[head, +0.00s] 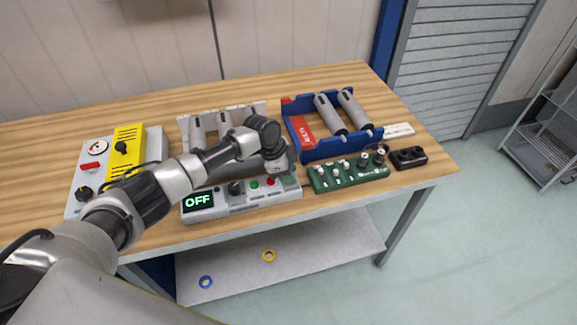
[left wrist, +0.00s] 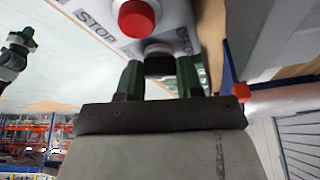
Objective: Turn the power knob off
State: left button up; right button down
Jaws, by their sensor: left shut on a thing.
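The control panel (head: 222,209) is a light grey box on the front of the table. Its green display (head: 198,201) reads OFF. A black knob (head: 236,187) stands beside the display, and a red button (head: 270,182) is further right. My left gripper (head: 284,174) is over the panel's right end and hides what it holds there. In the left wrist view, the green fingers of this gripper (left wrist: 160,80) are shut on a dark round knob (left wrist: 158,62), near the red button (left wrist: 136,18) and a STOP label. A dark part with a green tip (left wrist: 18,42), apparently my right gripper, shows at the left edge; its jaws are unclear.
A grey-and-yellow box (head: 75,200) stands at the left. A grey rack and a blue bin (head: 318,152) with grey cylinders stand behind the panel. A green board (head: 345,180) and a black socket block (head: 408,158) sit to the right. The lower shelf (head: 320,250) holds two small rings.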

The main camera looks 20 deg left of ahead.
pick_arm(q)
jog(key=n+p, duration=0.1)
jog(key=n, duration=0.1)
jog(key=n+t+p, duration=0.1)
jog(key=p, duration=0.1)
jog(key=shift+s+d+r+n, duration=0.1)
jog(key=shift+r+n, duration=0.2)
jog(key=shift+n, duration=0.1)
jog(key=n+t+y+p, duration=0.1)
jog(key=n+p, duration=0.2)
jog(key=shift+n, duration=0.3)
jog(key=n+t+y+p, duration=0.1)
jog(key=n+p, duration=0.2)
jog(key=shift+y, duration=0.3)
jog(key=shift+f+n+y+p, duration=0.15)
jog(key=shift+n+y+p, duration=0.35)
jog(key=shift+n, duration=0.6)
jog(key=o, duration=0.9)
jog(key=shift+f, duration=0.1)
jog(key=shift+o, duration=0.2)
jog(key=v, duration=1)
jog(key=shift+s+r+b, duration=0.25)
jog(key=shift+r+b, duration=0.05)
jog(key=shift+r, duration=0.05)
